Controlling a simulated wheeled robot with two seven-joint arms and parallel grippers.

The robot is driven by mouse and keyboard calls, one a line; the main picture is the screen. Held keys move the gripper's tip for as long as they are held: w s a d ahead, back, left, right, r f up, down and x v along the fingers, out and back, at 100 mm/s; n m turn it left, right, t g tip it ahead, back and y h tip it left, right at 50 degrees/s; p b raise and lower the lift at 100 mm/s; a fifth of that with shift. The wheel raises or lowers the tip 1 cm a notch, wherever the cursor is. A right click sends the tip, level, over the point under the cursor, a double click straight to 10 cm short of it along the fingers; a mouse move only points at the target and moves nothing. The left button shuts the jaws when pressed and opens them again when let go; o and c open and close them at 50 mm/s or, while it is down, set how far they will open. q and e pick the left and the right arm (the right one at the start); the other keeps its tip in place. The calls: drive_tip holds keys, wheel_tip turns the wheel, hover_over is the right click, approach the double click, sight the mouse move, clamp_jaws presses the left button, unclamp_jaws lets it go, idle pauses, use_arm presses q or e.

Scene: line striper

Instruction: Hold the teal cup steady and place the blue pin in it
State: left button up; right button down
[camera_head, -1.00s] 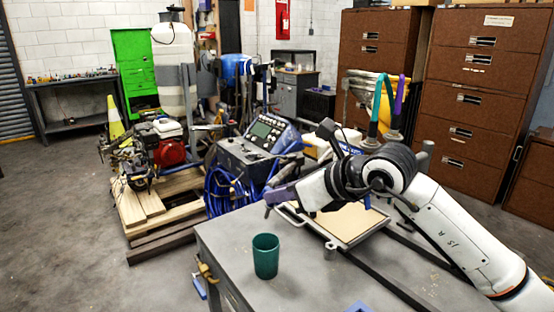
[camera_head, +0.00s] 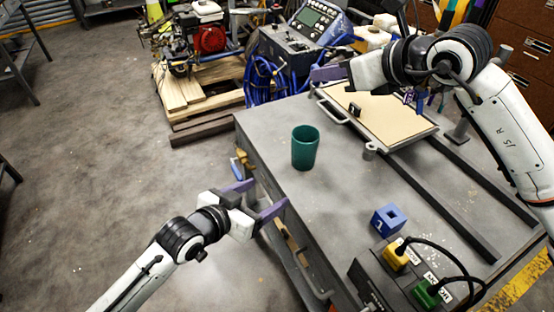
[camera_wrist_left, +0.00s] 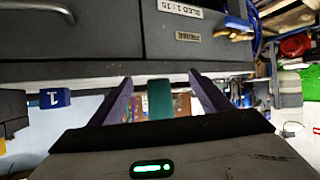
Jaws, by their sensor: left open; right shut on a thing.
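The teal cup (camera_head: 305,148) stands upright on the grey table, its mouth up and nothing visible sticking out. My left gripper (camera_head: 263,198) is open and empty by the table's left edge, short of the cup. In the left wrist view the cup (camera_wrist_left: 160,100) shows between the spread purple fingers (camera_wrist_left: 160,84), farther off and untouched. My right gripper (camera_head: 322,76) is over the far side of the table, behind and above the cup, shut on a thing. The blue pin is too small there to make out clearly.
A beige tray (camera_head: 385,125) with a handle lies behind. Dark rails (camera_head: 440,205) cross the right side. The table around the cup is clear.

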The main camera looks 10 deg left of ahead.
use_arm(q)
drive_tip(key=m, duration=0.1)
approach(304, 152)
wheel_tip(304, 152, down, 3)
drive_tip(key=w+a, duration=0.2)
drive_tip(key=h, duration=0.1)
drive_tip(key=x, duration=1.2)
drive_tip(key=shift+d, duration=0.2)
drive_tip(key=c, duration=1.1)
use_arm(e)
wheel_tip(304, 152, down, 13)
drive_tip(key=c, duration=1.7)
unclamp_jaws()
